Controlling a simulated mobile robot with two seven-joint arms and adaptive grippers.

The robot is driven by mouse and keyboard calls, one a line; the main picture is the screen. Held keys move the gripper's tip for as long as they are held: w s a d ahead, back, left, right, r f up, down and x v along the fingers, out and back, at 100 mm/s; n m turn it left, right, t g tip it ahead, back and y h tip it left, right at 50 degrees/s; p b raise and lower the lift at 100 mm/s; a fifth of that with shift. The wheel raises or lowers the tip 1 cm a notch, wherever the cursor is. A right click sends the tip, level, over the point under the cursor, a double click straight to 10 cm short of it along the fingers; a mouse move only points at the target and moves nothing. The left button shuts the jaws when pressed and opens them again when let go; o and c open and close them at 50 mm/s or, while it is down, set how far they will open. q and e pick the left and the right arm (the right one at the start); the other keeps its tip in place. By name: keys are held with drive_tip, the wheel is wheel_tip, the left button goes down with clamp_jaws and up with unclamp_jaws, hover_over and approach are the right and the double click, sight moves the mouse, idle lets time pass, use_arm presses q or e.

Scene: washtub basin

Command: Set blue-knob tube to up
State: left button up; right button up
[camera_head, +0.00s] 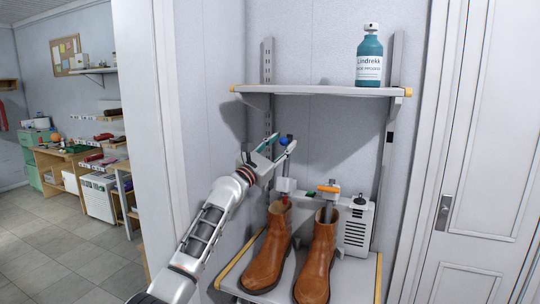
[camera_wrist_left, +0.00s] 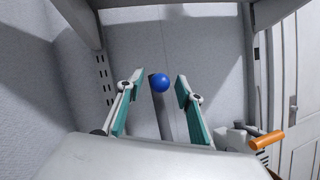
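The blue knob (camera_head: 284,141) sits at the top of a grey tube that stands raised above the left boot. My left gripper (camera_head: 281,144) reaches it from the left and is open. In the left wrist view the blue knob (camera_wrist_left: 160,83) shows between the two spread fingers, near their tips, with room on both sides. Its grey tube (camera_wrist_left: 165,122) runs down behind it. My right gripper is in neither view.
Two brown boots (camera_head: 268,250) stand on the lower shelf (camera_head: 352,282), before a white dryer unit (camera_head: 358,228). An upper shelf (camera_head: 310,90) with a teal bottle (camera_head: 369,60) hangs above the gripper. A door (camera_head: 475,150) is at right.

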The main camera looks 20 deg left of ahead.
use_arm(q)
drive_tip(key=v, duration=1.1)
